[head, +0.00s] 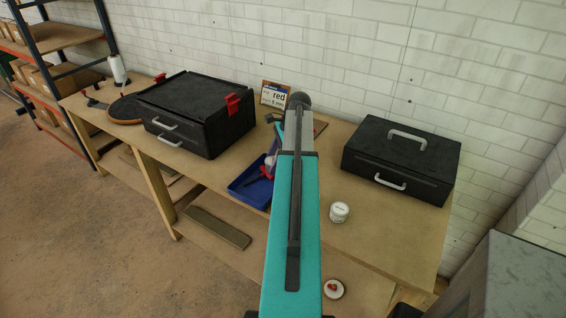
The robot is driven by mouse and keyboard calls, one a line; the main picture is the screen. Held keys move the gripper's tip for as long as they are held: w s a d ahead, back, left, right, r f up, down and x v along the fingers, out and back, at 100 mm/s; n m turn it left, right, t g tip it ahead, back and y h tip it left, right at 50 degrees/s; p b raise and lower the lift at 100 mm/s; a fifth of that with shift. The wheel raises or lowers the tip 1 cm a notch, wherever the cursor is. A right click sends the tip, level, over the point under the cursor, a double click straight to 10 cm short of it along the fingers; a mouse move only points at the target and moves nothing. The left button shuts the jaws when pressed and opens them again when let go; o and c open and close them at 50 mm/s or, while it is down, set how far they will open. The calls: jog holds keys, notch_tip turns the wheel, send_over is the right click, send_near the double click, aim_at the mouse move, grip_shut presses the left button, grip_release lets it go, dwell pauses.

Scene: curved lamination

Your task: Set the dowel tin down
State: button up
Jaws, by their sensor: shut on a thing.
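My teal and grey arm (295,210) reaches up the middle of the head view, over the workbench. My gripper is hidden behind the arm, so its jaws and anything in them do not show. A small white round tin or jar (339,212) with a label stands upright on the bench just right of the arm. Its label is too small to read, so I cannot tell whether it is the dowel tin. No other clear dowel tin shows.
A blue tray (248,193) with items lies left of my arm. A large black case (197,112) stands at the left and another black case (402,158) at the right. Bare bench (385,232) lies right of the white tin.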

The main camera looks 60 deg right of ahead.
jog(key=s+d, duration=0.2)
jog(key=shift+d+f+p, duration=0.15)
jog(key=shift+d+p, duration=0.2)
jog(key=shift+d, duration=0.05)
jog(key=shift+f, duration=0.15)
jog(key=shift+f+p, duration=0.9)
jog(key=shift+f, duration=0.7)
jog(key=shift+f, duration=0.15)
jog(key=o, duration=0.9)
jog(key=b+v, duration=0.4)
jog(key=v, duration=0.8)
jog(key=shift+r, duration=0.2)
